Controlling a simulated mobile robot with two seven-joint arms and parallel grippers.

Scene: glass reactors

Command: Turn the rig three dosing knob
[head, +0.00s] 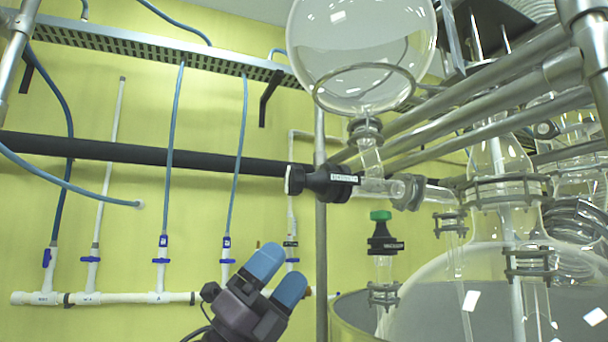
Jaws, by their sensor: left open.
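My left gripper (278,275) has blue fingertips and is open and empty. It shows below and a little left of the knob, apart from it. A second black fitting with a green cap (381,216) stands upright on glass below and right of the knob. My right gripper is not in view.
A large glass reactor (440,290) with clamped necks fills the lower right. Metal rods (480,100) cross the upper right, and a vertical pole (321,230) stands beside the gripper. White pipes with blue valves (110,298) run along the yellow wall.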

